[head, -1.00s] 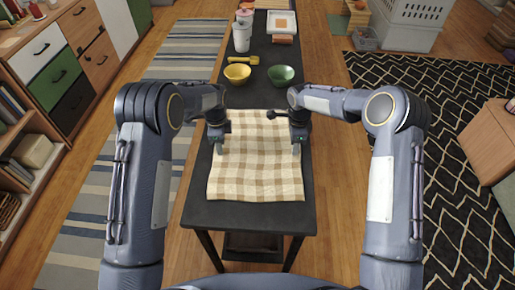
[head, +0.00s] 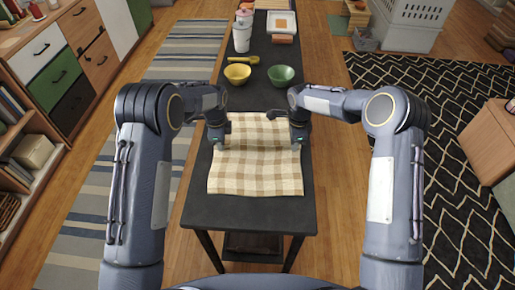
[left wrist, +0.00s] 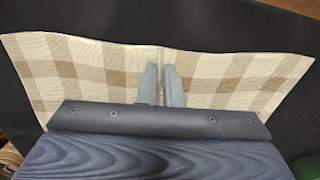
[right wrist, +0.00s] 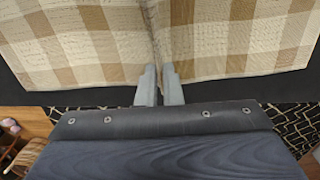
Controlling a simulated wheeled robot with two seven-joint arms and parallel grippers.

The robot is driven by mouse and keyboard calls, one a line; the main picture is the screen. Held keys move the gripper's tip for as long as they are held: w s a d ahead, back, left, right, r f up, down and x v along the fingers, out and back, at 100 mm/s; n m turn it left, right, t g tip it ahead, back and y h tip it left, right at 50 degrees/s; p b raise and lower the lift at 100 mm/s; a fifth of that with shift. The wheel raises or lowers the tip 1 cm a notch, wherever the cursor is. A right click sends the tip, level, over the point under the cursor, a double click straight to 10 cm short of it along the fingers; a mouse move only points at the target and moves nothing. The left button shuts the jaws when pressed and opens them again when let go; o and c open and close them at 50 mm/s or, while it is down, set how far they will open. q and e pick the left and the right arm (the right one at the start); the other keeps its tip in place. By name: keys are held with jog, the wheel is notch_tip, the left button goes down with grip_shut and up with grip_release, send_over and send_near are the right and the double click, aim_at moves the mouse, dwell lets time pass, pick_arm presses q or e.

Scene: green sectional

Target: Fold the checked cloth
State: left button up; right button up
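The checked cloth (head: 255,172), beige and cream, lies on the dark table with a crease across it between my two grippers. My left gripper (head: 220,146) is at the cloth's left edge, and my right gripper (head: 297,146) is at its right edge. In the left wrist view the fingers (left wrist: 159,84) are close together with a ridge of cloth (left wrist: 75,65) running between them. In the right wrist view the fingers (right wrist: 159,84) likewise close on a ridge of the cloth (right wrist: 215,40). The exact pinched bits are hidden between the fingers.
On the dark table (head: 250,212), beyond the cloth, stand a yellow bowl (head: 238,75) and a green bowl (head: 281,76). A yellow utensil (head: 243,60), a white cup (head: 241,40) and a tray (head: 282,22) are further back. The table's near end is bare.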

pick_arm(q)
grip_shut()
pick_arm(e)
grip_shut()
